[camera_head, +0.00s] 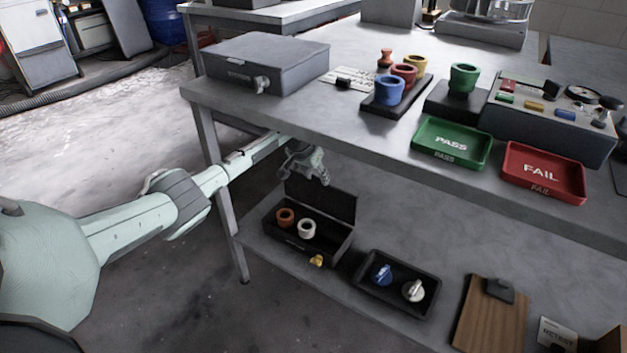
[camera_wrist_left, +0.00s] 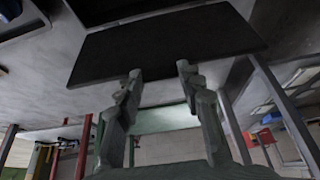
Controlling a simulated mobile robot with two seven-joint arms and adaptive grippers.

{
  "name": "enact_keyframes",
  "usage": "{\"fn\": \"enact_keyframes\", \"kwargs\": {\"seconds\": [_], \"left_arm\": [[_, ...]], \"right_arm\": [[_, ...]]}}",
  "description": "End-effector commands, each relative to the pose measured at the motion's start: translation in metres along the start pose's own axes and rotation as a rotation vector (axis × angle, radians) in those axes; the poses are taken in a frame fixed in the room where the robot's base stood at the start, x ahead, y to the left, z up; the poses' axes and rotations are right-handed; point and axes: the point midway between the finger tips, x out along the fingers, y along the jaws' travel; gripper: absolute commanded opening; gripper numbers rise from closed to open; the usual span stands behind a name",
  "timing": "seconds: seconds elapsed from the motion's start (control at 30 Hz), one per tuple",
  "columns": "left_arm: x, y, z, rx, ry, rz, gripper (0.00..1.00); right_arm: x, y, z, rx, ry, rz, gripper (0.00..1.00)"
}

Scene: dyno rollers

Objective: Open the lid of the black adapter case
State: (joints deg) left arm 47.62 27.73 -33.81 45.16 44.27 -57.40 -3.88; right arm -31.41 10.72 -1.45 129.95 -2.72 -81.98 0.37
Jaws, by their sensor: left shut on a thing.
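The black adapter case (camera_head: 318,247) stands on the lower shelf under the workbench. Its lid (camera_head: 335,207) is raised, standing up at the back of the case. An orange ring-shaped adapter (camera_head: 285,217) and a white one (camera_head: 307,229) show inside. A yellow latch (camera_head: 316,261) is at its front. My left gripper (camera_head: 323,178) is at the top edge of the raised lid. In the left wrist view, the gripper's fingers (camera_wrist_left: 160,74) reach the edge of the dark lid panel (camera_wrist_left: 165,45) and are shut on it. My right gripper is not in view.
The workbench top (camera_head: 375,140) overhangs the shelf close above my left gripper. A bench leg (camera_head: 228,225) stands beside my left arm. A black tray (camera_head: 398,283) with blue and white parts and a wooden clipboard (camera_head: 490,318) lie right of the case.

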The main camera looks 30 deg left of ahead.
Motion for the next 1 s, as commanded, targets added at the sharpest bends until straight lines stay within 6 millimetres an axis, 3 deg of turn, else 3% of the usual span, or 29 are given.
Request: {"fn": "enact_keyframes", "kwargs": {"seconds": [0.03, 0.57, 0.6, 0.77, 1.0], "left_arm": [[-0.0024, 0.0004, -0.0076, 0.0, 0.016, 0.001, 0.0], [-0.0034, -0.0003, -0.0115, 0.0, 0.02, -0.001, 0.0], [-0.0035, -0.0003, -0.0116, 0.0, 0.02, -0.001, 0.38], [-0.0025, -0.0003, -0.0097, 0.0, 0.016, -0.001, 0.58], [-0.0008, -0.0002, -0.0065, 0.0, 0.009, -0.001, 0.59]], "right_arm": [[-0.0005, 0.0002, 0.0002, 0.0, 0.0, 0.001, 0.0], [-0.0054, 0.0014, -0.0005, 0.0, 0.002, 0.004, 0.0], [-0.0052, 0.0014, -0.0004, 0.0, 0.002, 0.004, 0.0], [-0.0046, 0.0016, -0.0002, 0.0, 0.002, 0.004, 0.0], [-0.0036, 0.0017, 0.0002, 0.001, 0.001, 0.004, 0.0]]}}
